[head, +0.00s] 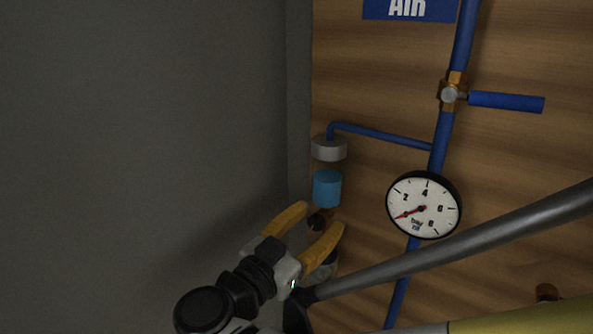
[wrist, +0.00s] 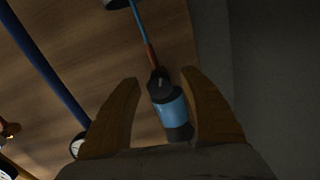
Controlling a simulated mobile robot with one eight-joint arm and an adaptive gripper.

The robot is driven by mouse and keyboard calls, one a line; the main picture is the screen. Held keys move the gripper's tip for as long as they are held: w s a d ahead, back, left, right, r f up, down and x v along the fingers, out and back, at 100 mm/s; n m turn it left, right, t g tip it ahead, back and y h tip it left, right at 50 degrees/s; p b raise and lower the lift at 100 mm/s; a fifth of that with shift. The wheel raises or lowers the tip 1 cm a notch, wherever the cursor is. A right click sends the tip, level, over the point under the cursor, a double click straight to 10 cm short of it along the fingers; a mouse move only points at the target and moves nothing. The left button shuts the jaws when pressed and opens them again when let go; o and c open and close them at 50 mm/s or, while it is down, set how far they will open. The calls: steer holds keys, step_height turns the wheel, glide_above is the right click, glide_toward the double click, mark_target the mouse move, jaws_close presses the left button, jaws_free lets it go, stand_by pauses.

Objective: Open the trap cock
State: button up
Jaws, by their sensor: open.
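The trap in the head view has a pale grey cap (head: 329,149) above a light blue cylinder (head: 327,188). A small dark round part (head: 317,222), possibly the trap cock, sits just below the cylinder. My gripper (head: 321,216) is open with its orange fingers pointing up and right toward this part. In the wrist view my gripper (wrist: 160,78) is open, with a light blue cylinder (wrist: 172,110) and a dark cap (wrist: 159,85) lying between the fingers in the picture. Contact cannot be told. The cock's lever position is unclear.
A blue pipe (head: 464,38) runs down the wooden wall, with a blue-handled valve (head: 506,102) and a round gauge (head: 424,205). A thin blue branch pipe (head: 380,134) leads to the cap. A bare grey wall (head: 140,130) stands on the left.

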jaws_close()
steer(key=n+b, duration=0.1)
steer(key=n, duration=0.1)
steer(key=shift+f+n+b, duration=0.15)
steer(key=shift+n+b, duration=0.2)
steer(key=shift+n, duration=0.95)
jaws_free()
steer(key=shift+a, duration=0.1)
steer(key=v, duration=1.2)
